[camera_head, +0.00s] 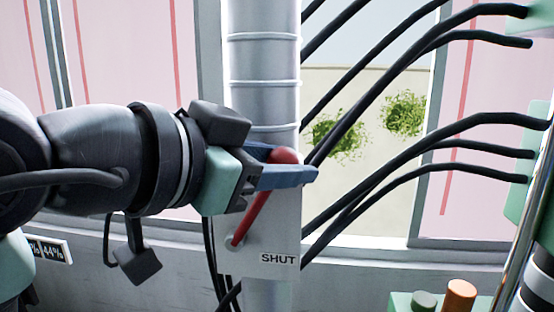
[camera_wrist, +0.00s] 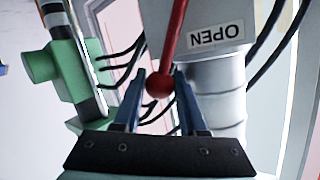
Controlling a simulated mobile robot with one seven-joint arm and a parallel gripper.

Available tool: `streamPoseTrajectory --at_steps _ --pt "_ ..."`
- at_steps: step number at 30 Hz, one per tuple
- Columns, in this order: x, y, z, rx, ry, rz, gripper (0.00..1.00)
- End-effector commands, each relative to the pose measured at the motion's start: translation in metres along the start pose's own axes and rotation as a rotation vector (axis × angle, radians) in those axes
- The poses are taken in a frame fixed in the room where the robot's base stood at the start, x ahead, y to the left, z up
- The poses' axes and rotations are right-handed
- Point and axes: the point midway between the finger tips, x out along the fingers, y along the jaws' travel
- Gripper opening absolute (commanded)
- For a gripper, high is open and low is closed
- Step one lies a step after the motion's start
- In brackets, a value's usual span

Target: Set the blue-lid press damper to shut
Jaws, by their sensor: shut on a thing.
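The damper handle is a red lever (camera_head: 254,212) with a round red knob (camera_head: 284,156), on a grey plate (camera_head: 288,220) on the vertical metal duct (camera_head: 263,50). The lever slants up and right from its pivot at the plate's lower left. A "SHUT" label (camera_head: 278,259) is at the plate's lower right. In the wrist view, an "OPEN" label (camera_wrist: 216,35) shows upside down beside the lever (camera_wrist: 174,30). My gripper (camera_head: 298,165) is shut on the knob, its blue fingers on either side of it; the knob also shows in the wrist view (camera_wrist: 159,85). No blue lid is recognisable.
Several black cables (camera_head: 375,85) run diagonally close to the right of the duct and my fingertips. Green fittings (camera_head: 538,150) and a metal rod (camera_head: 520,220) stand at the right. An orange button (camera_head: 460,295) is at the lower right. A window with bushes lies behind.

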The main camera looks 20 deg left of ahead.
Motion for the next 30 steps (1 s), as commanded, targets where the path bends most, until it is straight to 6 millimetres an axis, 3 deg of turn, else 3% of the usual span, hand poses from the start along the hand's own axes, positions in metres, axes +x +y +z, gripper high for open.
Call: streamPoseTrajectory --at_steps 16,17,21,30 --pt "0.0015 0.0016 -0.0001 0.030 -0.019 -0.009 0.00" --pt "0.0015 0.0015 -0.0001 0.029 -0.019 -0.009 0.43" --pt "0.0016 0.0018 -0.0001 0.029 -0.019 -0.008 0.68" --pt "0.0021 0.0025 -0.0001 0.028 -0.019 -0.005 0.71"
